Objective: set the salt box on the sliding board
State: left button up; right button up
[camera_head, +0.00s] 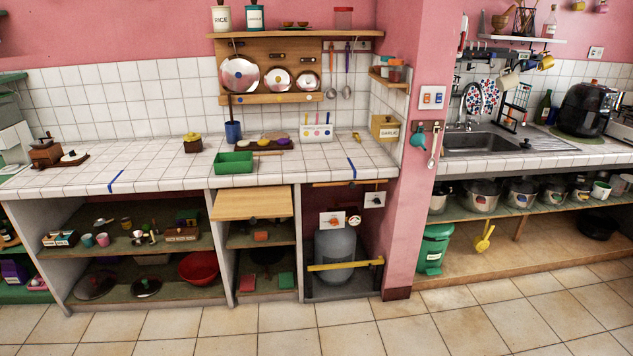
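The sliding board (252,205) is a light wooden board just under the counter's front edge, sticking out above an open shelf bay. Its top looks bare. No box in view carries a readable salt label. A small dark wooden box with a yellow top (193,143) stands on the tiled counter, left of the green tray; it may be the salt box, but I cannot tell for sure. Neither of my grippers is in view.
A green tray (233,163) stands on the counter (150,178) near its front edge, behind the board. A wooden box labelled garlic (385,127) hangs near the pink pillar (415,200). The floor in front is clear.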

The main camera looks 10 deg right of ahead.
aim_at(247, 200)
jog(key=i+l+z, duration=0.2)
jog(key=i, duration=1.4)
jog(key=i+l+u, duration=0.1)
jog(key=i+u, duration=0.15)
jog(key=i, duration=0.25)
jog(key=i+l+u, duration=0.25)
jog(key=i, duration=0.25)
jog(key=i+l+u, duration=0.3)
jog(key=i, duration=0.2)
jog(key=j, duration=0.1)
